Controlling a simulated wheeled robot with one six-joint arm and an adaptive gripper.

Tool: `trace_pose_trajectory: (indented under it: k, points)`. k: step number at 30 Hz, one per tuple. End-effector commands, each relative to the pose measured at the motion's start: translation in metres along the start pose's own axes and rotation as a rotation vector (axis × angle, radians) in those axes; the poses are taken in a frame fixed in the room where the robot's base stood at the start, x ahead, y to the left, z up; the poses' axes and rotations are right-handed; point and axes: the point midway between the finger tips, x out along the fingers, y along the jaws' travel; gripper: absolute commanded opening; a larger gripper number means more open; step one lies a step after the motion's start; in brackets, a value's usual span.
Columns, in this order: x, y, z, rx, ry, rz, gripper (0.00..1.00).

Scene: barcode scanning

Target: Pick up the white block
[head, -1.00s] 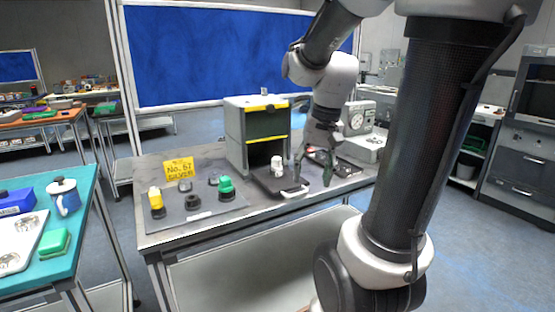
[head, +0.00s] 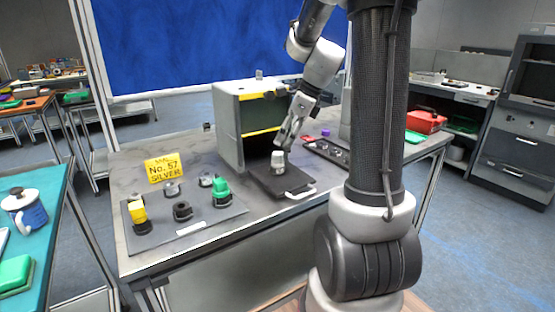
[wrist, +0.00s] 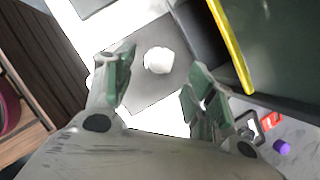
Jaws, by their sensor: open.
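The white block (head: 278,161) stands on the dark tray (head: 265,185) in front of the grey box. In the wrist view the white block (wrist: 158,60) is ahead of the fingers, on the grey tray surface (wrist: 150,98). My gripper (head: 286,139) is just above and slightly right of the block in the head view. In the wrist view my gripper (wrist: 158,82) has its green-padded fingers spread wide, with nothing between the pads. Whether a finger touches the block cannot be told.
The grey box (head: 228,125) with yellow edges stands right behind the tray. A dark mat (head: 185,222) with several coloured pieces and a yellow sign (head: 162,168) lie to the left. A dark rack (head: 325,150) with small items lies to the right.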

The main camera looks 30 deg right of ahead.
Motion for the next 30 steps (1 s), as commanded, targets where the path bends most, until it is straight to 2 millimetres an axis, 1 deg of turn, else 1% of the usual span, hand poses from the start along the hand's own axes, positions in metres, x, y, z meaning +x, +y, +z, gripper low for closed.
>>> trace_pose_trajectory:
  k: [1, 5, 13, 16, 22, 23, 24, 30]
  points:
    - [0.007, 0.001, -0.001, 0.002, 0.002, 0.005, 0.55]
    - [0.023, 0.0, 0.0, 0.0, 0.001, 0.004, 0.55]
    - [0.063, -0.003, 0.0, -0.001, 0.002, 0.005, 0.55]
    - [0.069, -0.004, 0.0, -0.003, 0.001, 0.002, 0.55]
    - [0.07, -0.004, 0.0, -0.003, 0.001, 0.001, 0.55]
    - [0.07, -0.004, 0.0, -0.003, 0.001, 0.001, 0.53]
    - [0.07, -0.004, 0.0, -0.003, 0.001, 0.001, 0.46]
    - [0.07, -0.004, 0.0, -0.003, 0.001, 0.001, 0.1]
